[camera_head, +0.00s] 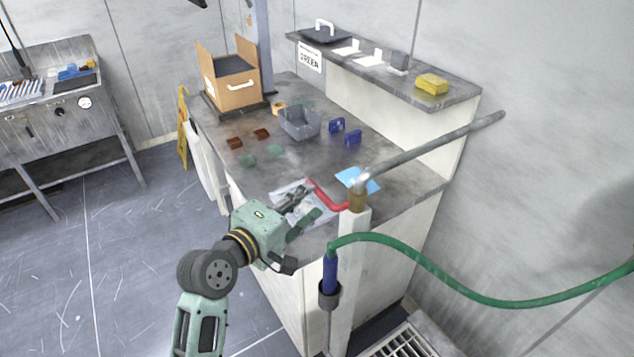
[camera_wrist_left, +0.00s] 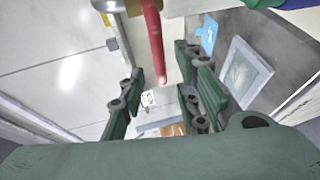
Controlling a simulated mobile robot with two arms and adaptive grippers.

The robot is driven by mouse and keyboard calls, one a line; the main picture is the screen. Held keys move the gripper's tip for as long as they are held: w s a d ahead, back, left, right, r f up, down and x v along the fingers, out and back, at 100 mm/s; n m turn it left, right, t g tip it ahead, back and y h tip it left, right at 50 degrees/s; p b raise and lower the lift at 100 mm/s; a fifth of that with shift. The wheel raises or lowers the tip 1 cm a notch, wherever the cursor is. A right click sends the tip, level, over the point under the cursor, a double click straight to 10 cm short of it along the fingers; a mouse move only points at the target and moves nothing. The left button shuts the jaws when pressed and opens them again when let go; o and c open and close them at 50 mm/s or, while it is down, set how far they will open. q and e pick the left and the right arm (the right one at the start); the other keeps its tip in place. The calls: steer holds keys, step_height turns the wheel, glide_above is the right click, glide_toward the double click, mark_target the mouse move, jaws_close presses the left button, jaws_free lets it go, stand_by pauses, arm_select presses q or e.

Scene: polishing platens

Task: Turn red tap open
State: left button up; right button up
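The red tap handle (camera_head: 326,196) sticks out to the left from a brass tap body (camera_head: 357,198) on top of a white post at the counter's front corner. In the left wrist view the red handle (camera_wrist_left: 154,45) comes down from the top, and its tip lies between the open fingers. My left gripper (camera_head: 307,204) is open, with its fingers around the handle's end; I cannot tell whether either finger touches it. In the left wrist view my left gripper (camera_wrist_left: 160,95) holds nothing shut. My right gripper is not in view.
A green hose (camera_head: 450,287) with a blue nozzle (camera_head: 330,272) hangs in front of the post. A grey pipe (camera_head: 435,145) runs right from the tap. The counter (camera_head: 215,130) holds a cardboard box (camera_head: 229,90), a grey bin (camera_head: 300,124) and small blocks. A floor grate (camera_head: 400,343) lies below.

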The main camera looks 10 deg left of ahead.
mark_target(315, 192)
arm_select(q)
steer(key=p+x, duration=0.1)
steer(key=x, duration=0.4)
steer(key=shift+w+d, duration=0.15)
steer(key=shift+w, duration=0.15)
steer(key=shift+c, duration=0.5)
jaws_close()
steer(key=shift+f, duration=0.1)
